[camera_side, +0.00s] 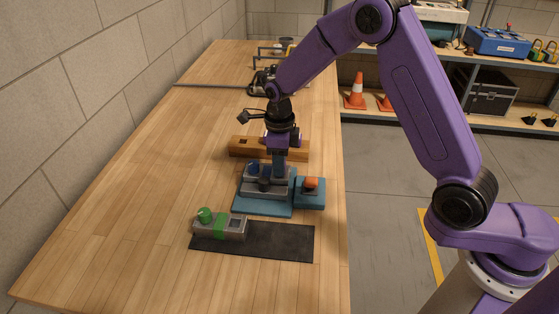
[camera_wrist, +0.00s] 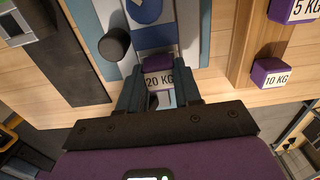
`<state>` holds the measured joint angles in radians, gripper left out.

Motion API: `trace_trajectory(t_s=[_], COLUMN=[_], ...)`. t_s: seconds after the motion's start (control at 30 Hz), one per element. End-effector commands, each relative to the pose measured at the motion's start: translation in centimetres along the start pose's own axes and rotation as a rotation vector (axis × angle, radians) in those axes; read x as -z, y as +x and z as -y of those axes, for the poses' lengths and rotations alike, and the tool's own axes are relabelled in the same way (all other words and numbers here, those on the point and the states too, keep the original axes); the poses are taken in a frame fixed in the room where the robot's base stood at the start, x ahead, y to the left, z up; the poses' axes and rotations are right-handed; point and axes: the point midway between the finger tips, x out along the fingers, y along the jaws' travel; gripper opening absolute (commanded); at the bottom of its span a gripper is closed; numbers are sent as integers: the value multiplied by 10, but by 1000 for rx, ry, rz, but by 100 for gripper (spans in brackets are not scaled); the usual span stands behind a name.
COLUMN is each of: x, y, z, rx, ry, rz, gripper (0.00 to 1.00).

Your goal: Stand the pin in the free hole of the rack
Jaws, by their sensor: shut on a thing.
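My gripper (camera_side: 279,174) is lowered at the grey fixture on the blue base, in the middle of the table. In the wrist view its fingers (camera_wrist: 159,86) are shut on the pin (camera_wrist: 158,62), whose purple head carries a white "20 KG" label. The pin's lower part is hidden, and I cannot tell whether it touches the fixture. The wooden rack (camera_side: 236,152) lies just behind the fixture; it also shows in the wrist view (camera_wrist: 245,35). A dark spot at its left end looks like a hole. Purple heads labelled "5 KG" (camera_wrist: 295,10) and "10 KG" (camera_wrist: 268,74) are at the rack.
The blue base (camera_side: 262,208) carries a dark upright cylinder (camera_wrist: 115,45) and a blue disc (camera_wrist: 145,10). A blue box with an orange switch (camera_side: 311,184) stands at its right. A grey unit with a green knob (camera_side: 205,215) sits on the black mat (camera_side: 275,240) in front.

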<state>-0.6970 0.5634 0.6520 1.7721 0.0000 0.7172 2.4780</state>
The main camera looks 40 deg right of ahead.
Motion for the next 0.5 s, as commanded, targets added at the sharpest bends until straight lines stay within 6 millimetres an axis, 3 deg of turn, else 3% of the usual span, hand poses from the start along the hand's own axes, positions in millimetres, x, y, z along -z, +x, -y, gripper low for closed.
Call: trace_trajectory(t_s=[0.13, 0.17, 0.23, 0.5], x=[0, 0, 0, 0], y=[4, 4, 4, 3], z=[0, 0, 0, 0], rx=[-1, -1, -1, 0], ry=[0, 0, 0, 0], rz=[-1, -1, -1, -1], gripper=[2, 37, 59, 59])
